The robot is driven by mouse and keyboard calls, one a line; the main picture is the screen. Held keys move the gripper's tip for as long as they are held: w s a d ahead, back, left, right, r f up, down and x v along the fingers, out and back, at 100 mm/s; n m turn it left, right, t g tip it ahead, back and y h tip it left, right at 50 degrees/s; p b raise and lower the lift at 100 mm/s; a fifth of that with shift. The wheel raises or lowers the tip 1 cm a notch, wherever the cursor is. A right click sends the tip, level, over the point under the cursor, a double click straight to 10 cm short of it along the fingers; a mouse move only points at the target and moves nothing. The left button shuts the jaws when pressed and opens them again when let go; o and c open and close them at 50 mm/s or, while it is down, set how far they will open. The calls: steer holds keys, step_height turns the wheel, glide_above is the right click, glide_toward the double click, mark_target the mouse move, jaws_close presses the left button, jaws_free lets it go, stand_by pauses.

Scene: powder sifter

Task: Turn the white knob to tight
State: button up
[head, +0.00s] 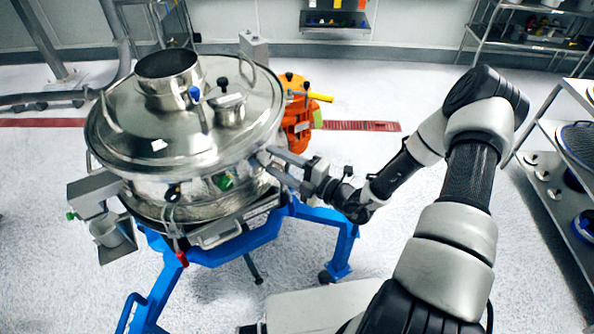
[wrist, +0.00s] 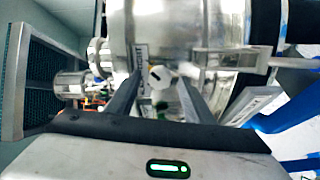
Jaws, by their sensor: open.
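The white knob (wrist: 160,77) shows in the wrist view on the side of the shiny steel sifter, with a dark slanted mark on its face. A small white label (wrist: 141,52) with dark lettering, too small to read surely, is just left of it. My gripper (wrist: 160,82) is open, its two dark fingers on either side of the knob. I cannot tell whether they touch it. In the head view, my gripper (head: 268,161) reaches the right side of the sifter (head: 150,135); the white knob cannot be made out there.
A blue frame (head: 228,246) carries the sifter. An orange unit (head: 298,115) with a yellow handle stands behind it. A green knob (head: 222,182) and a grey box (head: 95,190) are on the drum's front and left.

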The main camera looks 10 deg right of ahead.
steer(key=b+v, duration=0.1)
steer(key=v, duration=1.6)
steer(key=shift+a, duration=0.1)
